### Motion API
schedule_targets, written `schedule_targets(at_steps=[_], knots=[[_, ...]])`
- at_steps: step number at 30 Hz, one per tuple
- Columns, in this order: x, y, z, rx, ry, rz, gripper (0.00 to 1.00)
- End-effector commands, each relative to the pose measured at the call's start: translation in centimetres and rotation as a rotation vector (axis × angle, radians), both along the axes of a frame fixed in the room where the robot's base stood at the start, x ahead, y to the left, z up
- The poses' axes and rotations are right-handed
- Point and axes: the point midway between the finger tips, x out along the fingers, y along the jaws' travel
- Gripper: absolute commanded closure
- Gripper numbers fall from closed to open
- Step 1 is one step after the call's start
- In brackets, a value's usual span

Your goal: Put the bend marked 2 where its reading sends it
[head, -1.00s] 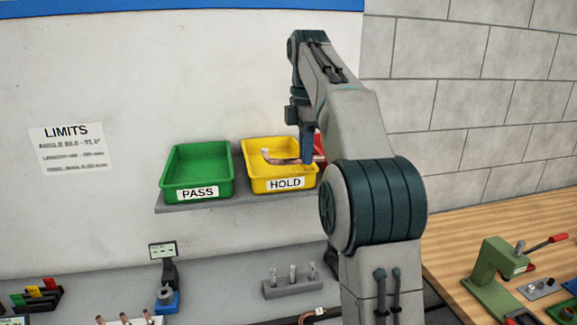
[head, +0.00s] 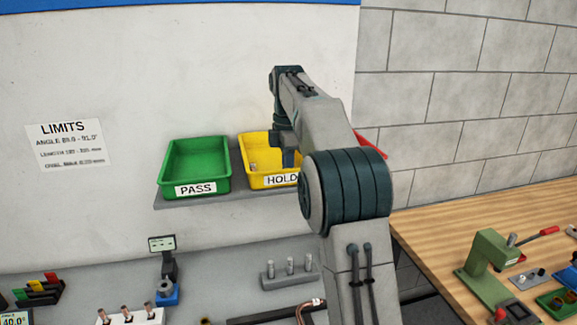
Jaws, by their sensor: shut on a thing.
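My gripper (head: 289,160) is over the yellow HOLD tray (head: 247,150) on the wall shelf. It is shut on a copper bend, mostly hidden behind the gripper and arm. Only a small pale end of the bend (head: 252,165) shows, inside the outline of the yellow tray. I cannot read its mark or tell whether it touches the tray floor. The green PASS tray (head: 166,172) stands to the left and looks empty. A red tray (head: 371,145) is mostly hidden behind my arm at the right.
A LIMITS sheet (head: 66,144) hangs on the wall. A green press (head: 490,262) stands on the wooden bench at right.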

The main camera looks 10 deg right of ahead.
Motion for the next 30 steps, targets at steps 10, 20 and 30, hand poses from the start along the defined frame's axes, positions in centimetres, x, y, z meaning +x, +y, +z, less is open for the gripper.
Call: schedule_targets(at_steps=[10,20,30], knots=[[0.0,0.0,-0.1,0.000,-0.001,0.000,0.77],[0.1,0.0,0.5,0.000,-0.003,0.001,0.77],[0.1,0.0,4.6,0.000,-0.004,0.001,0.77]])
